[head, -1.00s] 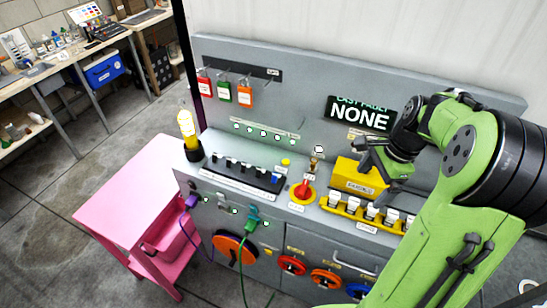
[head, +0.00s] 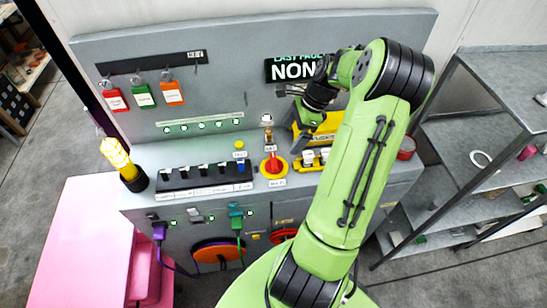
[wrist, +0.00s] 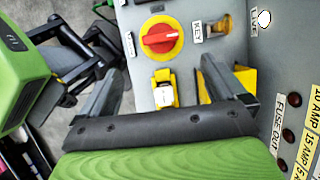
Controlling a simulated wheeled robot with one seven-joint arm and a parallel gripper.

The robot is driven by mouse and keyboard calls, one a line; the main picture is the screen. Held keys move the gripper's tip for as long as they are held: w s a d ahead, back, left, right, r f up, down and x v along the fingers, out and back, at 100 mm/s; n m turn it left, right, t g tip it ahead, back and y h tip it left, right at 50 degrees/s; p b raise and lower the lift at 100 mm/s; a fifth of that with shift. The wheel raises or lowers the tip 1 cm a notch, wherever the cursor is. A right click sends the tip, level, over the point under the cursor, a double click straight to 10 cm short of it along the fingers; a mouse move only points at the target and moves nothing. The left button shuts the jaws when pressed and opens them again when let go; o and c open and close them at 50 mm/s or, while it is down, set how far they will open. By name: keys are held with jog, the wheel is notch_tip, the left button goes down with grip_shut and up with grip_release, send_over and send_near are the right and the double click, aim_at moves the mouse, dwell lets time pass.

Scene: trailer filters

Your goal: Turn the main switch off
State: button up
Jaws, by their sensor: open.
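The main switch (head: 273,166) is a red rotary knob on a round yellow plate, on the grey console's ledge. It also shows in the wrist view (wrist: 160,38), top centre, its red grip lying roughly crosswise in that picture. My gripper (head: 284,91) is raised above the ledge, up and slightly right of the switch in the head view. The small lettering beside the switch is hard to read.
A key switch (wrist: 211,25) sits beside the main switch. A row of black switches (head: 205,177) lies to its left, a yellow box (head: 302,132) to its right. A lit yellow lamp (head: 117,158) stands at the ledge's left end. Metal shelves (head: 470,150) stand at right.

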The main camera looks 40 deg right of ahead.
aim_at(274, 160)
jog(key=b+x, duration=0.1)
jog(key=x, duration=1.1)
jog(key=shift+w+r, duration=0.1)
jog(key=shift+c, duration=0.3)
jog(key=c, duration=1)
